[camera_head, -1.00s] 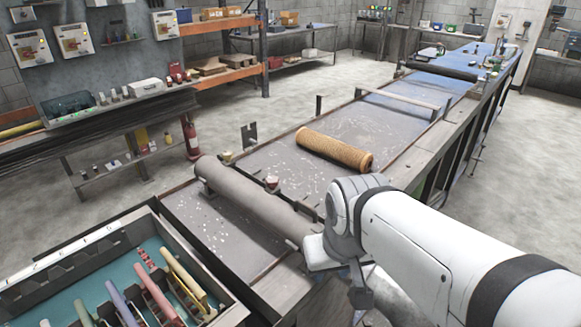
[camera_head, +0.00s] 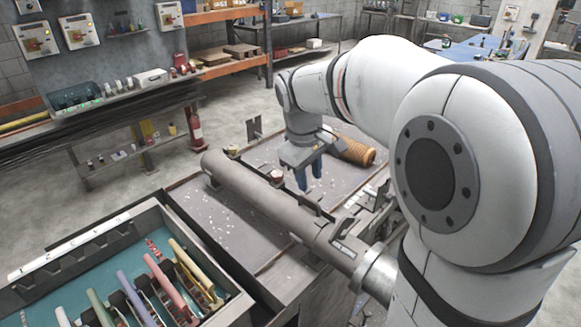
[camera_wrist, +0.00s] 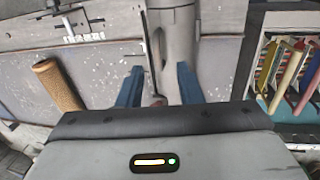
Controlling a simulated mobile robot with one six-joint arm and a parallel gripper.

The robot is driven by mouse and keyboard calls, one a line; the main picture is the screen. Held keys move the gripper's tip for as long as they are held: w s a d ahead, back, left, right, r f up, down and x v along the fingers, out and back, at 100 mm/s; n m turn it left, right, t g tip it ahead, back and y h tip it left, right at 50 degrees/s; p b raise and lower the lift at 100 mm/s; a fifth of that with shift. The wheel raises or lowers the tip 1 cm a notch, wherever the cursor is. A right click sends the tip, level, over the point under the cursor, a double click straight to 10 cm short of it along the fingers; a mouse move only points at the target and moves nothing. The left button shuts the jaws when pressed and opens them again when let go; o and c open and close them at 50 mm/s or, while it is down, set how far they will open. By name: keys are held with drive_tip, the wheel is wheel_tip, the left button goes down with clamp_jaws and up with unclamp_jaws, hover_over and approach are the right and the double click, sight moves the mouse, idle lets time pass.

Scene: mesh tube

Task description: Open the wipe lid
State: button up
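I cannot pick out a wipe lid in either view. My gripper (camera_head: 309,185) points down above the grey conveyor bed, just behind the grey roller (camera_head: 255,203). Its two blue fingers are spread apart with nothing held between them, as the wrist view (camera_wrist: 159,85) also shows. The roller (camera_wrist: 178,45) runs away from between the fingers in the wrist view. A brown mesh tube (camera_head: 355,151) lies on the bed beyond my gripper, partly hidden by it. The tube (camera_wrist: 57,86) is left of the fingers in the wrist view.
An open tray (camera_head: 227,288) with colored-handled tools stands at front left. A bracket (camera_head: 254,129) stands upright at the bed's far left edge. A workbench (camera_head: 95,110) and shelves (camera_head: 233,68) line the back. Bare floor (camera_head: 225,115) lies between them and the conveyor.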

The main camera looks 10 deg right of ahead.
sight(311, 200)
drive_tip(key=f, duration=0.2)
drive_tip(key=w+f, duration=0.1)
drive_tip(key=f, duration=0.2)
drive_tip(key=w+d+f+p, duration=0.1)
drive_tip(key=f, duration=0.1)
drive_tip(key=shift+f, duration=0.3)
drive_tip(key=shift+c, duration=0.2)
clamp_jaws()
